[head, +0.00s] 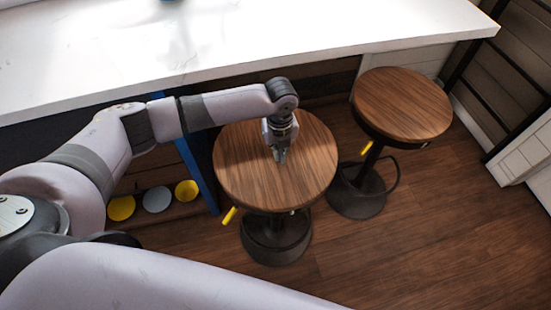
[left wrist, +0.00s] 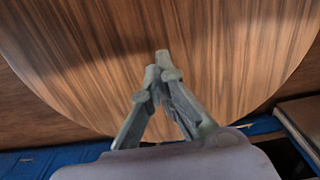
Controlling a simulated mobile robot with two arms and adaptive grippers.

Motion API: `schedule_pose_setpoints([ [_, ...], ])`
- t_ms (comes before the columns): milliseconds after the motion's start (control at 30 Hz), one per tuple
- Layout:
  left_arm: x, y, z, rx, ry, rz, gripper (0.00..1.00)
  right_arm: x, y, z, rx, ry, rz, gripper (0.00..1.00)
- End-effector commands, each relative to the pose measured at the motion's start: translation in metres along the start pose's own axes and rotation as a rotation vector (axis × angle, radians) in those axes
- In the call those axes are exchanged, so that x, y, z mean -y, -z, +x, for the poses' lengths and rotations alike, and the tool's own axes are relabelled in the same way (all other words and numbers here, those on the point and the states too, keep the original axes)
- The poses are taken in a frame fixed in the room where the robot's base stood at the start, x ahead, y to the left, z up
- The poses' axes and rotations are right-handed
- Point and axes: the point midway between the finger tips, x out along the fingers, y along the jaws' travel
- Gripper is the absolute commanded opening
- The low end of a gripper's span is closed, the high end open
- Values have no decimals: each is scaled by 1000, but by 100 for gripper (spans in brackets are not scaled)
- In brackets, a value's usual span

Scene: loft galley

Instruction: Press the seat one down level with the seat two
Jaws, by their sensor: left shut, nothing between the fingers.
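Two round wooden stool seats on dark pedestals show in the head view. The nearer seat (head: 240,178), which I take as seat one, is below my left gripper (head: 281,157). The other seat (head: 402,103), which I take as seat two, stands to its right. The left gripper is shut and empty, pointing down over the middle of the nearer seat; I cannot tell whether the tips touch it. In the left wrist view the shut fingers (left wrist: 160,62) are in front of the wood grain of the seat (left wrist: 80,50). My right gripper does not show.
A white counter (head: 200,50) runs behind the stools. A yellow lever (head: 230,215) sticks out under the nearer seat, another (head: 367,148) under the farther one. Yellow and grey discs (head: 157,199) are at the left. Wooden floor (head: 430,230) is clear at the right.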

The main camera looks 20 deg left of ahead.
Motion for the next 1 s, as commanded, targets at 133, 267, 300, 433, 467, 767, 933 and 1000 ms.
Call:
schedule_pose_setpoints([
  [133, 0, 0, 5, 0, 0, 0, 0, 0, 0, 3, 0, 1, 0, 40],
  [267, 0, 0, 8, 0, 0, 0, 0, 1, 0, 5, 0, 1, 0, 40],
  [300, 0, 0, 9, 0, 0, 0, 0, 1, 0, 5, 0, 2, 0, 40],
  [433, 0, 0, 12, 0, 0, 0, 0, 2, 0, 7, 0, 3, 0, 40],
  [467, 0, 0, 13, 0, 0, 0, 0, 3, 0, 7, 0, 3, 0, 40],
  [767, 0, 0, 21, 0, 0, 0, 0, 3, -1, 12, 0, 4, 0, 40],
  [933, -1, 1, 26, -1, -2, 0, 0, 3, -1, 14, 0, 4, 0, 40],
  [1000, -1, 1, 28, -1, -2, 0, 0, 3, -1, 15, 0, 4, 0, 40],
])
